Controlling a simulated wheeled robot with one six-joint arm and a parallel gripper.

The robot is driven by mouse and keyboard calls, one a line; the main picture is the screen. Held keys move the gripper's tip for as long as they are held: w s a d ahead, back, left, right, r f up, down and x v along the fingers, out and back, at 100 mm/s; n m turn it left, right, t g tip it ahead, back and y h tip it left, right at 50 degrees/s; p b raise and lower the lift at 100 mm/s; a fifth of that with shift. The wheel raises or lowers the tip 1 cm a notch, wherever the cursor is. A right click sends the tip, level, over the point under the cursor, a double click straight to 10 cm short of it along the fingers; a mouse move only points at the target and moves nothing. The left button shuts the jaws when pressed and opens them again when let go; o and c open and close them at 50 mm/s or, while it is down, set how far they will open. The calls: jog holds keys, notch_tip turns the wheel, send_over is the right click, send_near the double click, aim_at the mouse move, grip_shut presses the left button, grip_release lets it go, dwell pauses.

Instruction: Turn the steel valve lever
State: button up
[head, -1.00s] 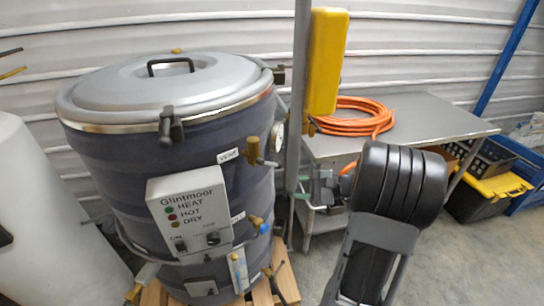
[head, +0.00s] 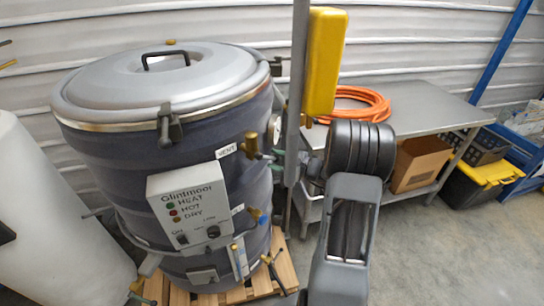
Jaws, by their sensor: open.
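The vent valve (head: 252,145) has a brass body and sticks out of the right side of the dark hopper (head: 110,165), beside a VENT label. A short grey lever (head: 265,156) shows at its right; it is small, and its angle is unclear. My gripper (head: 279,161) is open, with greenish fingertips pointing left, close to this lever. I cannot tell whether the fingers touch it or surround it. The post and my dark wrist partly hide the gripper.
A grey post (head: 297,90) with a yellow box (head: 324,62) stands right by the gripper. More valves, one with a blue handle (head: 263,217), sit lower on the hopper. A steel table (head: 430,112) with an orange hose (head: 352,104) stands behind.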

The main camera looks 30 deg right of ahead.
jog(key=shift+w+a, duration=0.5)
jog(key=shift+s, duration=0.1)
grip_shut()
